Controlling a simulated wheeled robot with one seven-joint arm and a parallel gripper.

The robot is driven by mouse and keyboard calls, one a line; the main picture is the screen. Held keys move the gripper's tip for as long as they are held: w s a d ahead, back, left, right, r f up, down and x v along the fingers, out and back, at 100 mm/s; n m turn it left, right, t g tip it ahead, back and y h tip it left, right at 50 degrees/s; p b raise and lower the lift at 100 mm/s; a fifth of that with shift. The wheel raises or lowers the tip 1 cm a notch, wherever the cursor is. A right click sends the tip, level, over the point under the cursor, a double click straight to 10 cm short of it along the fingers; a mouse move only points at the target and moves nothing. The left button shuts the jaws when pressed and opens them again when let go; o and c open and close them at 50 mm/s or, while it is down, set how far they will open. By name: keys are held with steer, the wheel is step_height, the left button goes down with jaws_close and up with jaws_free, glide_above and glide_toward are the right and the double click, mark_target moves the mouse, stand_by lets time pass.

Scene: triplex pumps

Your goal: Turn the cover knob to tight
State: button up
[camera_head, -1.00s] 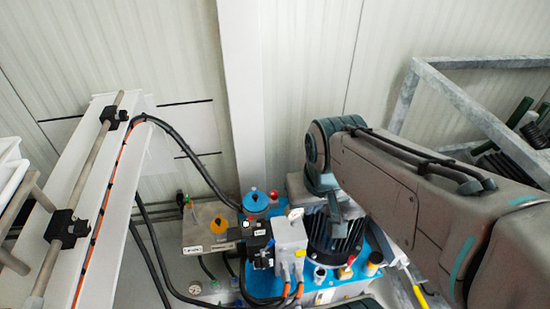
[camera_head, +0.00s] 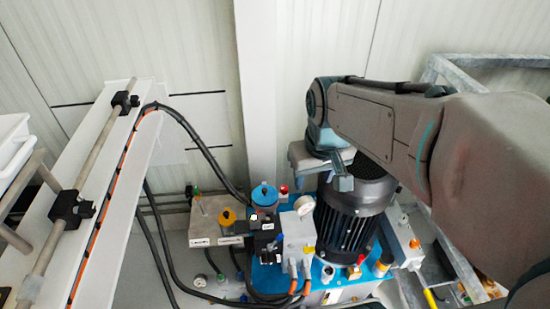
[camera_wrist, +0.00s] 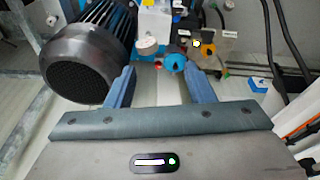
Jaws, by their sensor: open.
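A blue round cap with a small knob on top (camera_head: 264,195) sits on the pump unit, left of the motor. It also shows in the wrist view (camera_wrist: 175,62), beyond and between my fingers. A yellow-orange knob (camera_head: 227,217) sits on a grey block to its left; it also shows in the wrist view (camera_wrist: 209,50). I cannot tell for sure which of the two is the cover knob. My gripper (camera_wrist: 160,78) is open and empty, with blue fingers apart and not touching either knob. In the head view my arm reaches to above the motor's back side.
A large black finned motor (camera_head: 345,222) stands right of the knobs. A grey box (camera_head: 297,240) and a white gauge (camera_head: 304,205) stand between. Black hoses (camera_head: 195,150) curve in from the left. A white beam with a rail (camera_head: 105,165) lies left. A wall is behind.

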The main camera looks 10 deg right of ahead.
steer(key=w+f+n+g+b, duration=0.1)
steer(key=w+f+n+b, duration=0.1)
steer(key=w+f+b, duration=0.45)
steer(key=w+f+n+b, duration=0.1)
steer(key=w+f+n, duration=0.15)
steer(key=w, duration=0.65)
steer(key=n+g+b, duration=0.1)
steer(key=n+b, duration=0.3)
steer(key=b, duration=0.3)
glide_above(284, 188)
step_height(284, 188, down, 13)
step_height(284, 188, down, 14)
steer(key=b, duration=0.3)
steer(key=shift+r, duration=0.1)
steer(key=c, duration=1)
